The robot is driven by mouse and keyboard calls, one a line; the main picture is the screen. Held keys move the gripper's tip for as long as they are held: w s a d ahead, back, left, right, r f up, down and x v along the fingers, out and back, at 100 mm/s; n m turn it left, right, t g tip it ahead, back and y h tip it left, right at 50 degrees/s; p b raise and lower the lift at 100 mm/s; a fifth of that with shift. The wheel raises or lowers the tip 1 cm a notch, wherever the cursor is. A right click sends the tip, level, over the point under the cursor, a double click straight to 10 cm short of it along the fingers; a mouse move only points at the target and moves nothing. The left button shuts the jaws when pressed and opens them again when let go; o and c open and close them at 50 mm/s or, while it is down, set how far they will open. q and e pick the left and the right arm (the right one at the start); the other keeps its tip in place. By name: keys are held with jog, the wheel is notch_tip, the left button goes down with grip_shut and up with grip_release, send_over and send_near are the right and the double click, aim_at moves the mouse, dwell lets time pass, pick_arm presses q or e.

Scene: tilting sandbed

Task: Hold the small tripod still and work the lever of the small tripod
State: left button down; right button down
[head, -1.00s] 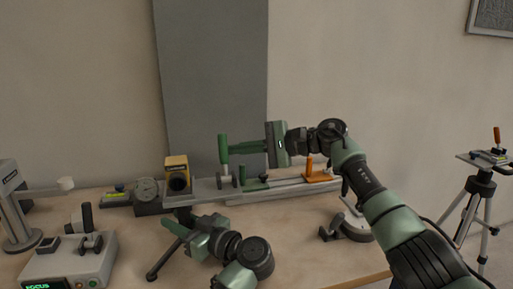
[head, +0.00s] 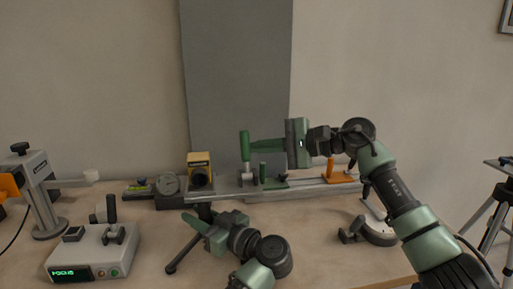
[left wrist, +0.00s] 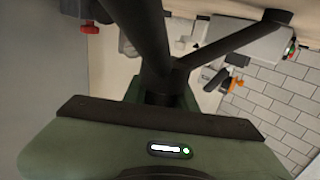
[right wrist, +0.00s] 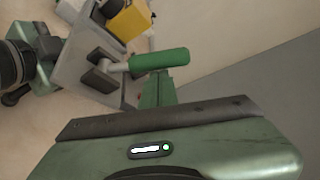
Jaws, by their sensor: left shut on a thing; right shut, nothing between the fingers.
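The small tripod (head: 182,255) stands on the table, with a dark leg and part of its dark column showing. In the left wrist view its column (left wrist: 165,88) and spread legs rise from my left gripper (head: 193,220), which is shut on the column. A green handle on a short pale stem, apparently the lever (head: 244,145), stands upright above a grey plate (head: 222,193). It also shows in the right wrist view (right wrist: 160,62). My right gripper (head: 253,146) is shut and empty, its fingertips right at the handle; I cannot tell if they touch.
A rail with an orange part (head: 340,176) lies behind. A control box (head: 92,255) is at front left. A taller tripod (head: 497,215) stands at the right edge.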

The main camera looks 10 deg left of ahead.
aim_at(249, 146)
pick_arm(q)
jog(key=shift+f, duration=0.1)
pick_arm(e)
jog(key=shift+s+r+n+y, duration=0.25)
jog(key=shift+s+n+y, duration=0.1)
jog(key=shift+n, duration=0.15)
jog(key=shift+s+d+r+n+t, duration=0.15)
jog(key=shift+s+n+t, duration=0.25)
jog(key=shift+n, duration=0.1)
jog(key=shift+s+d+r+n+y, duration=0.2)
jog(key=shift+s+n+y, duration=0.5)
jog(key=shift+n, duration=0.1)
jog(key=shift+s+d, duration=0.2)
jog(key=shift+s, duration=0.7)
jog(key=shift+s+d, duration=0.1)
jog(key=shift+s, duration=0.4)
jog(key=shift+s+f, duration=0.1)
jog(key=shift+s, duration=0.15)
